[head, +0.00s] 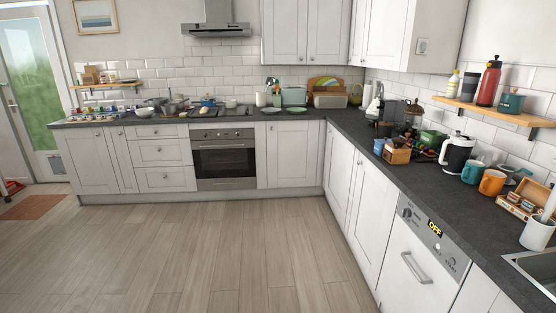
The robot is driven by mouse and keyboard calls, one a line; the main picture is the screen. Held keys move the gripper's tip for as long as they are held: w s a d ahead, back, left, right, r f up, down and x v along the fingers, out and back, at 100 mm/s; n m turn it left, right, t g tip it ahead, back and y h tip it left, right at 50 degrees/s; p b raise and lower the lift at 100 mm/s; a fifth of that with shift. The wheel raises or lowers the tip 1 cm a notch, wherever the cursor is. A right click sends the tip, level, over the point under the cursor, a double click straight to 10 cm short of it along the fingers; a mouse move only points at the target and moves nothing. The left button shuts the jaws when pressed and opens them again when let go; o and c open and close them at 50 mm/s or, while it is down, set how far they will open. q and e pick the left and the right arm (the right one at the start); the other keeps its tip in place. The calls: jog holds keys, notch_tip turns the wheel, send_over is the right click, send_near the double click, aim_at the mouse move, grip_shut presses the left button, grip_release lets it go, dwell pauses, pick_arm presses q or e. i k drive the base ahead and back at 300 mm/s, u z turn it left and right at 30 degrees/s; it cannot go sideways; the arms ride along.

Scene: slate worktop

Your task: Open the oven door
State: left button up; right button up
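The oven (225,159) is built into the white cabinets along the back wall, under the hob. Its door has a dark glass window (224,163) and a horizontal handle (223,146) near the top. A steel control panel (221,134) with knobs sits above the door. The door looks shut. Neither of my grippers shows in the head view, and nothing hides the oven's front.
The wooden floor (200,250) is clear up to the oven. White drawers (165,179) are left of it and a cupboard (290,158) is right. The right-hand counter (400,172) and dishwasher (418,262) bound the floor. Pots stand on the hob (220,110).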

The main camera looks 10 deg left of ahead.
aim_at(196, 145)
jog(key=u, duration=0.6)
jog(key=i, duration=4.6)
jog(key=z, duration=0.8)
jog(key=i, duration=0.7)
jog(key=z, duration=0.05)
